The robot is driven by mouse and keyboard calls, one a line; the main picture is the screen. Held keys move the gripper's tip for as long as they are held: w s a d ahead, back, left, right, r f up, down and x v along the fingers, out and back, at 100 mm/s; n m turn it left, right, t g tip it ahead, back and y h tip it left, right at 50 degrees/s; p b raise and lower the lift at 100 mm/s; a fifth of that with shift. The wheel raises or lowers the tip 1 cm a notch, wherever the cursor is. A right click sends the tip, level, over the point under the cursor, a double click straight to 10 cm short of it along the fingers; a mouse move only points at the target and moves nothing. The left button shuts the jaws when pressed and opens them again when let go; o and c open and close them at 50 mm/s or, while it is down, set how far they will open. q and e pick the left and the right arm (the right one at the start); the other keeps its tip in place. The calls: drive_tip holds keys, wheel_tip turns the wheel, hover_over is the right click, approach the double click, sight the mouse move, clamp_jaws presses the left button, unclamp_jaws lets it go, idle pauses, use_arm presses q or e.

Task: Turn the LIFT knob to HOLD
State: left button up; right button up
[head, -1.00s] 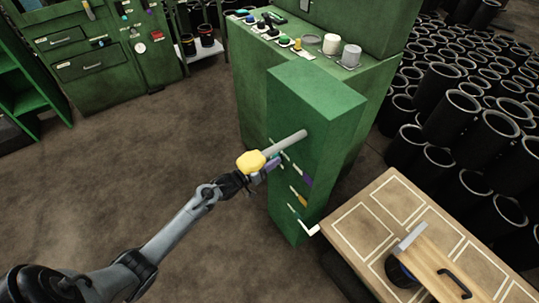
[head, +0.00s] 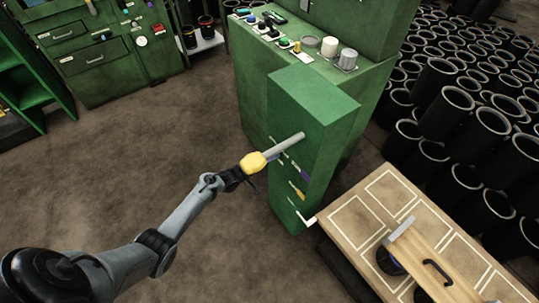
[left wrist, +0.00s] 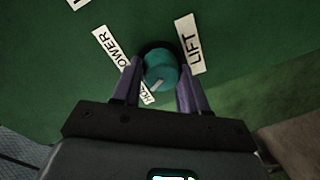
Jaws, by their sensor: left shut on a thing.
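The teal knob (left wrist: 162,70) sits on a green panel in the left wrist view. The two purple fingers of my left gripper (left wrist: 161,80) are shut on its sides. The knob's white pointer line slants down-left, towards a small label (left wrist: 147,97) reading "HO", partly hidden by a finger. The LIFT label (left wrist: 188,45) is up-right of the knob, and another label (left wrist: 112,46), which seems to read LOWER, is up-left. In the head view the fingers and knob are mostly hidden behind the yellow lever grip. My right gripper is not in view.
A grey lever with a yellow grip (head: 253,163) sticks out of the green cabinet (head: 315,100), right over my left wrist. A white-tipped lever (head: 307,222) is lower down. A wooden table (head: 350,222) stands at the right. Floor on the left is clear.

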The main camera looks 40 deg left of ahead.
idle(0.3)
use_arm(q)
drive_tip(key=o, duration=1)
drive_tip(key=shift+o, duration=0.2)
drive_tip(key=shift+s, duration=0.1)
drive_tip(key=p+v, duration=0.3)
drive_tip(key=v, duration=0.7)
drive_tip(key=shift+s+p, duration=0.3)
drive_tip(key=shift+p, duration=0.1)
drive_tip(key=shift+a, duration=0.15)
